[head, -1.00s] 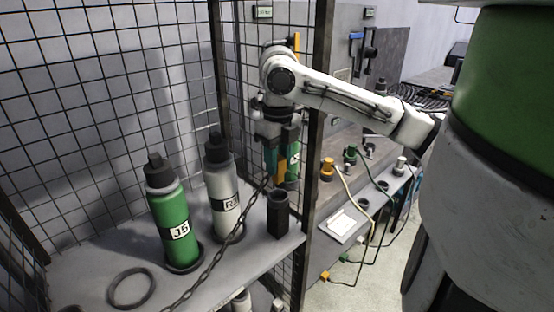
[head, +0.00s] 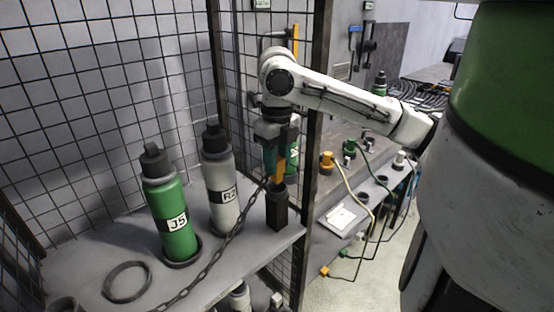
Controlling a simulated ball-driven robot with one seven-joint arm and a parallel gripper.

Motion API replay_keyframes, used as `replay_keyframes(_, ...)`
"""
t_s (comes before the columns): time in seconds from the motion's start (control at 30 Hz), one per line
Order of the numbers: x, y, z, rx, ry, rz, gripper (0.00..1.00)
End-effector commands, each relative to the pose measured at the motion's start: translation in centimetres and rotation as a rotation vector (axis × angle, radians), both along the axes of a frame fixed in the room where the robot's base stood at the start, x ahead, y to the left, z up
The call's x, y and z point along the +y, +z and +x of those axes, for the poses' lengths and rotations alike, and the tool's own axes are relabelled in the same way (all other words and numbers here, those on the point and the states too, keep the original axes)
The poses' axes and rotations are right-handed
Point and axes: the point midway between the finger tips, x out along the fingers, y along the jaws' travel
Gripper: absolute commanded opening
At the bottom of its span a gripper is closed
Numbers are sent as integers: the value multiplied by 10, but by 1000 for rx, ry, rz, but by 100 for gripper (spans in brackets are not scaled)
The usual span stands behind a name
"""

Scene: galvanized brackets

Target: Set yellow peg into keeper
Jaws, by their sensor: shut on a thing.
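The yellow-orange peg (head: 279,168) hangs upright below my gripper (head: 281,150), which is shut on it. The keeper (head: 277,213) is a black, open-topped upright socket near the shelf's right front corner. The peg's lower end is at the keeper's mouth in the picture; I cannot tell whether it is inside or just above or behind the rim. A dark chain (head: 219,247) runs from near the peg down to the lower left, across the shelf. The gripper's fingers partly hide the peg's upper part.
A green bottle J5 (head: 169,214) and a grey bottle R2 (head: 220,190) stand left of the keeper. A black ring (head: 127,282) lies on the shelf (head: 212,262). A dark post (head: 313,150) stands close right. Wire mesh (head: 100,90) closes the back.

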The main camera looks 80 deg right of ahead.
Motion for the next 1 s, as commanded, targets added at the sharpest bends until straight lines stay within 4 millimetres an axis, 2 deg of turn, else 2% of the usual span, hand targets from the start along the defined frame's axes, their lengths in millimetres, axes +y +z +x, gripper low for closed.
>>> replay_keyframes(0.5, 0, -1, 0, -1, 0, -1, 0)
replay_keyframes(1.0, 0, -16, 0, 0, 0, 0, 0)
